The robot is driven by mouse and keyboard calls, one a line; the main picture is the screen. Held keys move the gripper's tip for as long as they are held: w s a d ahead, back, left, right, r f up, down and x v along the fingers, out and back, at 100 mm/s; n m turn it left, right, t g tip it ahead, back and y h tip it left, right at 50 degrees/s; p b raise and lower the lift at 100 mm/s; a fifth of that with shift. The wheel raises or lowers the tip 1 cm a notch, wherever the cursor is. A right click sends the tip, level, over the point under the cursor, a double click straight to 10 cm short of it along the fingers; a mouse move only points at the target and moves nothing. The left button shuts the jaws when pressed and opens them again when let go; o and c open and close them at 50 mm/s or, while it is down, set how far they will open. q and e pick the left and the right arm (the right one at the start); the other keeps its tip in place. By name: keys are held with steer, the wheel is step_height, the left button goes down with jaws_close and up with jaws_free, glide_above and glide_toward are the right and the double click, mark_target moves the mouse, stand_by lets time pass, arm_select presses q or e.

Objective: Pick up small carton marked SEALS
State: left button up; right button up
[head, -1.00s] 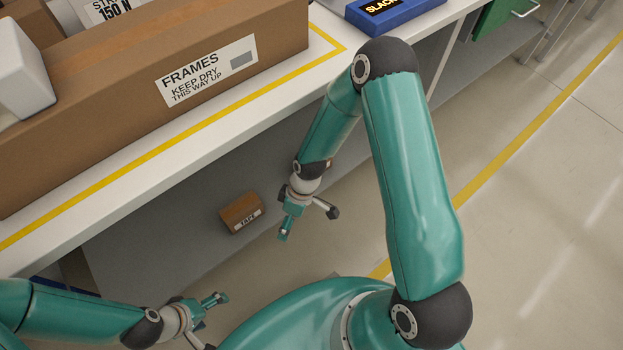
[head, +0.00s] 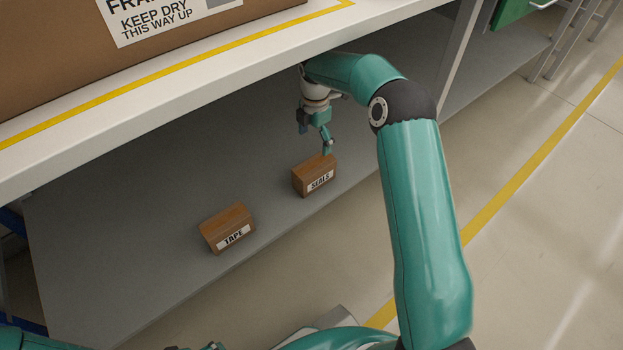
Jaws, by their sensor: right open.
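The small brown carton marked SEALS (head: 312,177) sits on the grey lower shelf under the table, its white label facing the front. My right gripper (head: 315,140) is open and points down just above and behind this carton. One fingertip overlaps the carton's top edge in the picture; I cannot tell whether it touches. Nothing is between its fingers that I can see. Of my left gripper, only small bits (head: 212,346) show at the bottom edge, so its jaws cannot be judged.
A similar carton marked TAPE (head: 228,228) stands to the left on the same shelf (head: 130,200). The white tabletop (head: 200,95) overhangs the shelf, with a large FRAMES box (head: 50,60) on it. The shelf around the cartons is otherwise clear.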

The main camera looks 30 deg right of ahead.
mark_target(314, 165)
step_height(314, 165, down, 10)
steer(key=b, duration=0.3)
steer(key=shift+f+b, duration=0.15)
steer(key=shift+b, duration=0.15)
step_height(314, 165, down, 4)
steer(key=b, duration=0.3)
steer(key=shift+f, duration=0.65)
steer(key=shift+r, duration=0.1)
steer(key=c, duration=1.4)
